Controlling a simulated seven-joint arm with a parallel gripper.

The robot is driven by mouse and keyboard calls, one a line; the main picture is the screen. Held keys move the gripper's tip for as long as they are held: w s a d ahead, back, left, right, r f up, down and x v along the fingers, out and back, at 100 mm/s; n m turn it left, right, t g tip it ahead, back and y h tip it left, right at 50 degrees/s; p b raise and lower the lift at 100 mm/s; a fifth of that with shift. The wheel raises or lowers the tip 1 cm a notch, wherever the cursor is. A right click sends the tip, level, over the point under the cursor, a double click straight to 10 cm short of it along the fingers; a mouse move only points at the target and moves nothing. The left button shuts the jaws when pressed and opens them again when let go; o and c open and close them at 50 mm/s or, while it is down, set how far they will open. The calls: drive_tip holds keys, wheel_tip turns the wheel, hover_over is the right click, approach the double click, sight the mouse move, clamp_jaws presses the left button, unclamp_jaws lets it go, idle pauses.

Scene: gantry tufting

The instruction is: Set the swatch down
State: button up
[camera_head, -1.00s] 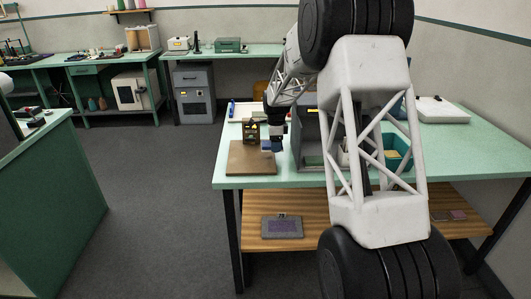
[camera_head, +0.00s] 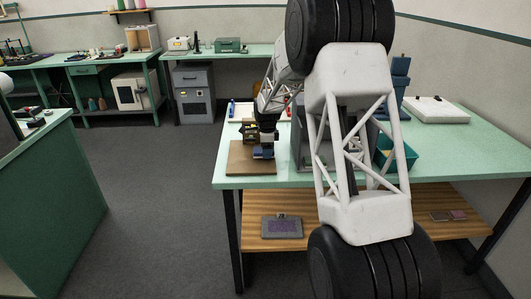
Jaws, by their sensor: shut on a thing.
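My gripper (camera_head: 266,146) points down over the front left of the green table. It is shut on a small dark blue swatch (camera_head: 263,154). The swatch is over the right part of a flat brown board (camera_head: 243,160) near the table's front left edge. The swatch is small in view and partly hidden by the gripper, so I cannot tell whether it touches the board.
A grey upright panel (camera_head: 301,150) stands close to the gripper's right, partly behind my arm. A teal bin (camera_head: 404,157) is farther right. A small brown object (camera_head: 249,131) stands behind the board. A wooden shelf (camera_head: 355,222) below holds a grey clipboard (camera_head: 281,227).

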drive_tip(key=shift+a+f, duration=0.3)
drive_tip(key=shift+f, duration=0.3)
drive_tip(key=shift+f, duration=0.1)
drive_tip(key=o, duration=1)
drive_tip(key=shift+c, duration=0.2)
wheel_tip(320, 180, up, 12)
idle(0.5)
drive_tip(key=shift+r, duration=0.2)
